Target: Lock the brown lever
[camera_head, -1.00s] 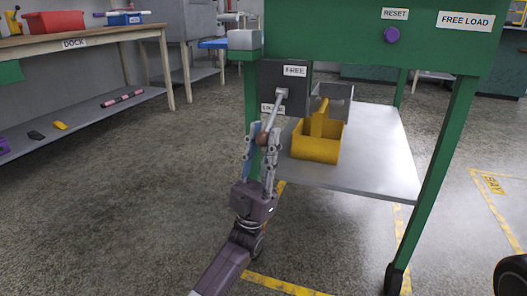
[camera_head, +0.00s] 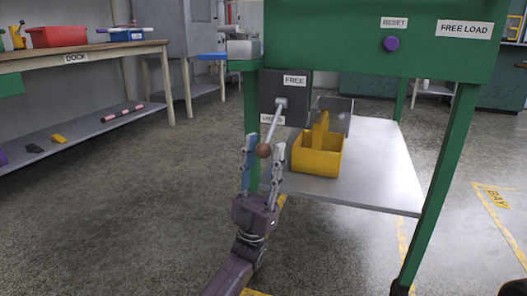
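The brown lever has a round brown knob (camera_head: 263,151) on a thin grey shaft (camera_head: 275,123). The shaft comes out of a dark plate (camera_head: 300,97) on the green cart and slants down, to the left of straight down. A FREE label (camera_head: 294,80) is above the pivot. A lower label (camera_head: 271,118), partly covered by the shaft, is beside it. My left gripper (camera_head: 264,146) is open, with one finger on each side of the knob. A gap shows between the knob and the right finger; contact at the left finger is hard to tell. My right gripper is not in view.
A yellow caddy (camera_head: 317,156) stands on the cart's lower shelf (camera_head: 380,170), right of the gripper. A green cart leg (camera_head: 437,180) stands farther right. A DOCK bench (camera_head: 100,54) is at the left. The floor (camera_head: 130,220) between is clear.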

